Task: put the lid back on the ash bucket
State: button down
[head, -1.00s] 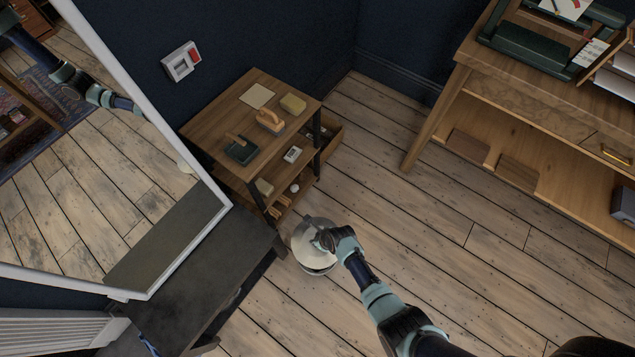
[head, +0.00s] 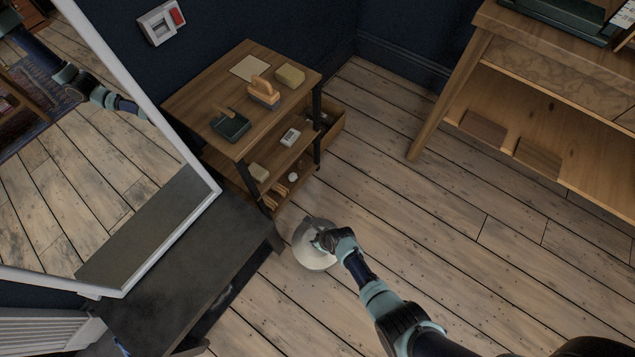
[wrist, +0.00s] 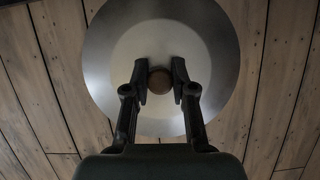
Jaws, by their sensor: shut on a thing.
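The lid (head: 311,256) is a round pale metal disc with a brown knob (wrist: 160,81) at its centre. My gripper (head: 323,240) is shut on the knob, with one finger on each side of it in the wrist view (wrist: 160,85). The lid looks roughly level in the head view, near the floor beside the small wooden shelf unit. The ash bucket does not show clearly now, as the lid covers the spot where it stood. I cannot tell whether the lid rests on the bucket or hovers above it.
A wooden shelf unit (head: 213,101) with brushes and small boxes stands just behind. A dark low bench or hearth (head: 180,275) lies to the left, below a large white-framed mirror (head: 160,130). A wooden workbench (head: 486,45) stands at the right. Plank floor (head: 440,235) is open between.

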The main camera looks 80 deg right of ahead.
jog(key=shift+f+b, duration=0.35)
jog(key=shift+f, duration=1.25)
jog(key=shift+f+p, duration=0.15)
jog(key=shift+p, duration=0.15)
dwell(1.1)
jog(key=shift+c, duration=2)
grip_release()
notch_tip(320, 180, up, 7)
jog(key=p, duration=0.7)
